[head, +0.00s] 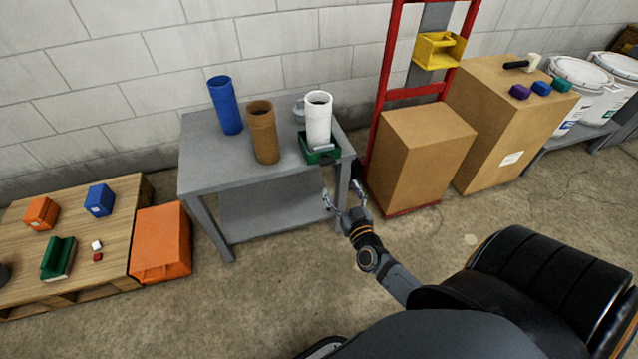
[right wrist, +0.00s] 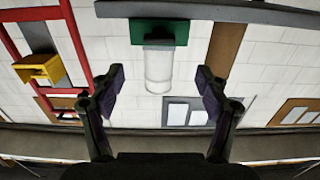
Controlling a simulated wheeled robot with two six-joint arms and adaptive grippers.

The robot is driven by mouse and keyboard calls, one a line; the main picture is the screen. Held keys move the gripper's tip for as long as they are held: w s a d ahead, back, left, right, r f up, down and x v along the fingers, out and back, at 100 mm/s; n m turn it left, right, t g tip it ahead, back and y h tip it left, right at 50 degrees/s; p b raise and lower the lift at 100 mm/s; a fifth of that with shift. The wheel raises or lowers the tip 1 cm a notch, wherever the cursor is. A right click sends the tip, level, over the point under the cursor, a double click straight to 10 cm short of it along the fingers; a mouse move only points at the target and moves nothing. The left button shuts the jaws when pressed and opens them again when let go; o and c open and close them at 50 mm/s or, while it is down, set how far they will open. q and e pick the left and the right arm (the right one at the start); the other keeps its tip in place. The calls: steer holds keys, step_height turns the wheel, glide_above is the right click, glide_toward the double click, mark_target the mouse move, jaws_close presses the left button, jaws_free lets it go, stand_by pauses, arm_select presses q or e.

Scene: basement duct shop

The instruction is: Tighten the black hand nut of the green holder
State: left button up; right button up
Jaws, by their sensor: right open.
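The green holder (head: 309,153) stands on the grey table (head: 207,177) near its front right corner. A white tube (head: 318,118) stands upright in it. The holder shows upside down in the right wrist view (right wrist: 180,27), with the clear whitish tube (right wrist: 159,72) below it. A dark part on the holder's front (right wrist: 160,38) looks like the black hand nut; it is too small to make out clearly. My right gripper (head: 343,191) is open and empty, in front of the table's right corner and apart from the holder. My left gripper is out of view.
A blue tube (head: 226,106) and a brown tube (head: 264,133) stand left of the holder. A red hand truck (head: 387,82) with a cardboard box (head: 423,150) stands close on the right. An orange bin (head: 161,243) and a pallet (head: 108,242) lie left. Floor before the table is clear.

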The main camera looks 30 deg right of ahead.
mark_target(329, 163)
steer(key=b+x, duration=0.2)
steer(key=x, duration=0.8)
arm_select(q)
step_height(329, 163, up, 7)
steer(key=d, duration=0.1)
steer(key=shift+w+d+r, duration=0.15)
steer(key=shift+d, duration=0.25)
arm_select(e)
steer(key=shift+w+d, duration=0.1)
steer(key=shift+w, duration=0.15)
steer(key=c, duration=1.2)
